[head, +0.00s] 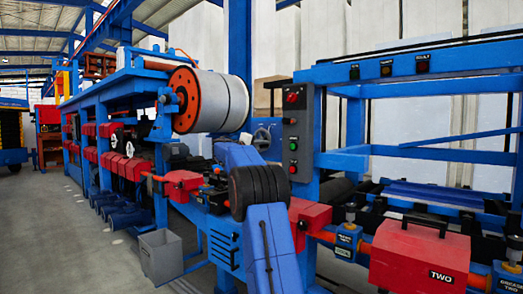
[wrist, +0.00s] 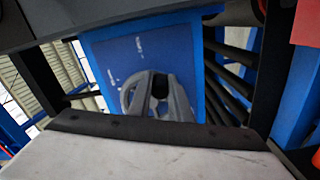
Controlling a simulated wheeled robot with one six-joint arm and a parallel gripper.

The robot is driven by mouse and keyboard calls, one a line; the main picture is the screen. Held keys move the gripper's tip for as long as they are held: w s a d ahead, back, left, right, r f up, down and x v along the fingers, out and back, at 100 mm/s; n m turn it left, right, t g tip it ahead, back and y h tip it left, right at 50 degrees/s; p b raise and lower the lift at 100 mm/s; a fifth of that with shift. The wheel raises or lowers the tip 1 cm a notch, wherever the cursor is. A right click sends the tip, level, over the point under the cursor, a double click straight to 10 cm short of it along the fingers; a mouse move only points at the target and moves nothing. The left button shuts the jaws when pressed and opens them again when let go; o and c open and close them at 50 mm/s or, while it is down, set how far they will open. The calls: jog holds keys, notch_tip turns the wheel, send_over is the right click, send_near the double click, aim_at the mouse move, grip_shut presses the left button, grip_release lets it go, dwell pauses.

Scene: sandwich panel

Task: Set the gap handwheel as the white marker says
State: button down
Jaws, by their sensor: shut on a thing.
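The gap handwheel is a grey wheel (head: 262,137) beside the control box in the head view, partly hidden behind my blue arm. In the wrist view, a curved grey part of the handwheel (wrist: 127,97) shows in front of a blue panel (wrist: 110,55). My gripper (wrist: 160,92) is at the handwheel and shut on it; the exact contact is hard to make out. Small white markings (wrist: 138,42) show on the blue panel, too small to read. Which of them is the marker, and where the wheel points, I cannot tell. My gripper is hidden in the head view.
A grey control box (head: 297,133) with red and green buttons stands close to the right of the handwheel. A white roll (head: 212,102) with an orange end is at upper left. Red housings (head: 420,255) lie at right. A grey bin (head: 160,255) stands on the floor at left.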

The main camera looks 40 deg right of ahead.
aim_at(263, 138)
jog(key=n, duration=0.1)
jog(key=r+n, duration=0.1)
jog(key=n, duration=0.1)
jog(key=r+n, duration=0.1)
jog(key=shift+s+r+n, duration=0.15)
jog(key=shift+s+n, duration=0.15)
jog(key=shift+w+r+n, duration=0.1)
jog(key=shift+r+n, duration=0.35)
jog(key=shift+n, duration=0.55)
jog(key=shift+r+n, duration=0.4)
jog(key=shift+n, duration=0.6)
jog(key=c, duration=1.6)
grip_release()
jog(key=shift+c, duration=0.2)
jog(key=shift+a, duration=0.15)
jog(key=s+a, duration=0.1)
jog(key=a, duration=1.6)
jog(key=shift+s, duration=0.15)
jog(key=shift+a, duration=0.1)
